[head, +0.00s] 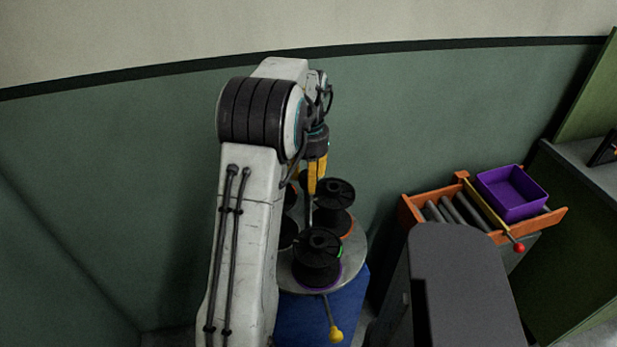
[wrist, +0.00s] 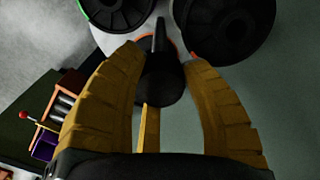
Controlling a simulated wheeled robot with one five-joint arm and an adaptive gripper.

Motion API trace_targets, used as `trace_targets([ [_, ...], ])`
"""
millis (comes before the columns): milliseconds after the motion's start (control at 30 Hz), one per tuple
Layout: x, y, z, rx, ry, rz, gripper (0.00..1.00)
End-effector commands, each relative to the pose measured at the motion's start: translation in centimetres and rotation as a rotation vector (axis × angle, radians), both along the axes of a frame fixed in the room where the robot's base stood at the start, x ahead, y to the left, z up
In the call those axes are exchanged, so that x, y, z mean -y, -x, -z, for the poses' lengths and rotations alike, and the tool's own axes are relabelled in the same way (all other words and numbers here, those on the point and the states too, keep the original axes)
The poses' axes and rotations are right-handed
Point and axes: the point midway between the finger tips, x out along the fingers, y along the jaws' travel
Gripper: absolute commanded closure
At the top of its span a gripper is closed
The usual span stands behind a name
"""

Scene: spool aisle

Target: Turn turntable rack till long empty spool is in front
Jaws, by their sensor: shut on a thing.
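The round grey turntable rack (head: 349,264) stands on a blue base (head: 300,318), partly hidden behind my arm. One black spool (head: 318,262) is at its front over a purple ring. Another black spool (head: 334,208) is behind it to the right, by an orange ring. Dark parts of other spools show at the left; I cannot tell which spool is the long empty one. My gripper (head: 317,176), with yellow fingers, points down among the spools. In the wrist view the fingers are around a dark post with a knob (wrist: 160,80), shut on it. Two spools show beyond.
A yellow-tipped rod (head: 335,333) sticks out at the turntable's front. To the right are an orange-framed roller rack (head: 412,212) with a red-knobbed lever (head: 519,247) and a purple bin (head: 512,193). A green wall (head: 120,200) stands close behind.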

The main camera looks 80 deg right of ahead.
Motion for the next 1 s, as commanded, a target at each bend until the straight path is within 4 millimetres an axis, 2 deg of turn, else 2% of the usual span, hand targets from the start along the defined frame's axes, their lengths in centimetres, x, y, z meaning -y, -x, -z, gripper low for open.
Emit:
trace_targets([
  [100,-0.02,0.00,0.07,0.000,-0.001,0.000,0.94],
  [467,-0.03,-0.01,0.10,0.000,-0.002,-0.045,0.94],
  [1000,-0.08,-0.02,0.16,0.001,-0.005,-0.297,0.95],
])
